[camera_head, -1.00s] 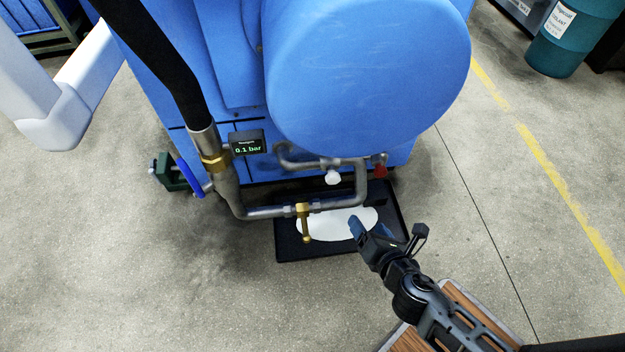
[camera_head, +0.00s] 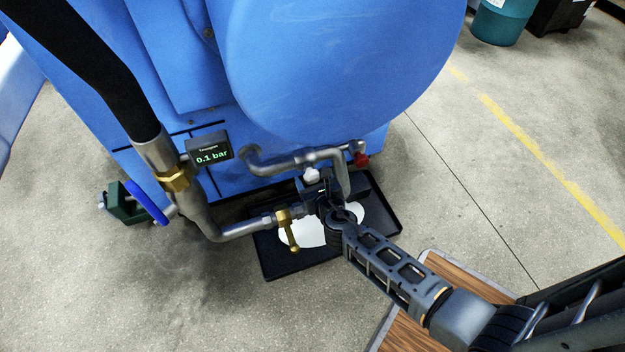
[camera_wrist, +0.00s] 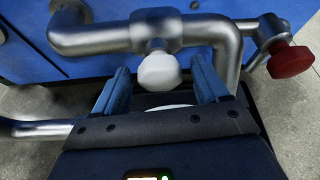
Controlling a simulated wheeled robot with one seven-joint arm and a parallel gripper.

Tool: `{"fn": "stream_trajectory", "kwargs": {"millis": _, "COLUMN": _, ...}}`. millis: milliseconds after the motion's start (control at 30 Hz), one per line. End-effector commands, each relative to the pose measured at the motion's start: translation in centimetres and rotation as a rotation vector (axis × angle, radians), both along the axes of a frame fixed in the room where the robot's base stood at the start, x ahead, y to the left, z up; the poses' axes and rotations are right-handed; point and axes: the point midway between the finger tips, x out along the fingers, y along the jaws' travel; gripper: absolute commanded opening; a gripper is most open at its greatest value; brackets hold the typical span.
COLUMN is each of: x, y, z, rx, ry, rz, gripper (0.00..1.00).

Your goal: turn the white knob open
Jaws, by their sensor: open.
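The white knob (camera_head: 311,175) sits on a grey pipe fitting low on the front of the blue machine. In the wrist view the white knob (camera_wrist: 159,72) is just beyond and between my two fingertips. My gripper (camera_head: 312,188) is open, with one blue finger on each side of the knob's line. In the wrist view my gripper (camera_wrist: 160,80) holds nothing. I cannot tell whether either finger touches the knob. The far side of the knob is hidden.
A red knob (camera_head: 361,160) is on the pipe's right end; a brass lever valve (camera_head: 288,230) is at left. A blue-handled valve (camera_head: 147,203) stands farther left. A gauge (camera_head: 209,152) reads 0.1 bar. A black tray (camera_head: 290,264) with white liquid lies below.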

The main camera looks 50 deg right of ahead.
Motion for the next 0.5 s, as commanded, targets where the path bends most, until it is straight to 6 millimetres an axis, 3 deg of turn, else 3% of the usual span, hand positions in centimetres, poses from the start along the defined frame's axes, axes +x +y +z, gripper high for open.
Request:
{"fn": "stream_trajectory", "kwargs": {"millis": 367, "x": 0.53, "y": -0.41, "z": -0.28, "rx": 0.0, "ry": 0.0, "rz": 0.001, "gripper": 0.74}}
{"fn": "stream_trajectory", "kwargs": {"millis": 500, "x": 0.53, "y": -0.4, "z": -0.27, "rx": 0.0, "ry": 0.0, "rz": 0.001, "gripper": 0.61}}
